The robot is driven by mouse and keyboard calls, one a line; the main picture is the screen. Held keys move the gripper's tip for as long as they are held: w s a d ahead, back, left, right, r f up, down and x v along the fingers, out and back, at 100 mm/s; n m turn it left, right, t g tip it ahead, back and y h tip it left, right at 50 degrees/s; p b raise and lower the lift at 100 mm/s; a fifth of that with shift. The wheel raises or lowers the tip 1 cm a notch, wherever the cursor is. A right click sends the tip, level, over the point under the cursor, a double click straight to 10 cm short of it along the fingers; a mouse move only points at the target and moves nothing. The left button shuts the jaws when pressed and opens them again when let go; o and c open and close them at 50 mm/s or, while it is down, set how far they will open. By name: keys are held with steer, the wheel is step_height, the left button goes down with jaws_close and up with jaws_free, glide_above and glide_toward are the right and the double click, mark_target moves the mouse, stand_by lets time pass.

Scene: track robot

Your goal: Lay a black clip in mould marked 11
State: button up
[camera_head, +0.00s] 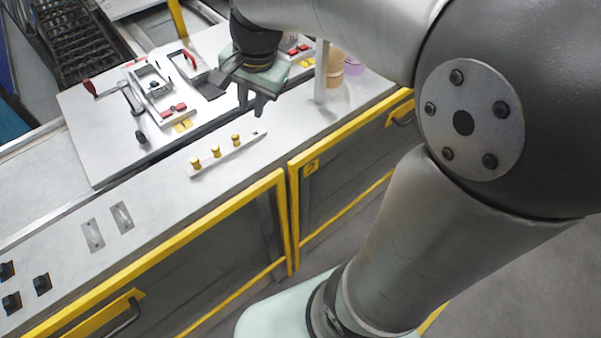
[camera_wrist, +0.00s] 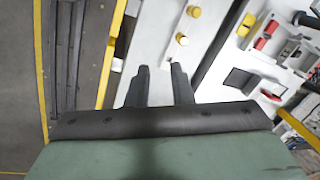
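My gripper (camera_head: 257,108) hangs above the white bench, to the right of the strip of yellow knobs. In the wrist view my gripper (camera_wrist: 160,75) shows two dark fingers apart, with nothing between them but the white bench top. I cannot single out a black clip for certain. Several small black blocks (camera_head: 42,284) sit at the bench's lower left, far from my gripper; I cannot tell whether they are clips. A mould fixture (camera_head: 154,86) with red parts and a yellow tag (camera_head: 182,126) stands on the white plate. No number is legible. A second yellow tag (camera_head: 306,62) is partly behind my gripper.
A white strip with yellow knobs (camera_head: 216,151) lies near the bench's front edge. A clamp with a red handle (camera_head: 90,88) stands left of the fixture. A pale post (camera_head: 321,75) and tan cups (camera_head: 336,68) are right of my gripper. The bench's middle left is mostly clear.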

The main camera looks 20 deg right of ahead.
steer(key=s+d+f+n, duration=0.1)
steer(key=s+f+n, duration=0.1)
steer(key=s, duration=0.3)
steer(key=s+d+f+n+h, duration=0.1)
steer(key=s+f+n, duration=0.1)
steer(key=s+n, duration=0.2)
steer(key=s+d+f+n, duration=0.1)
steer(key=s+f+n, duration=0.2)
steer(key=s, duration=0.4)
steer(key=shift+g, duration=0.4)
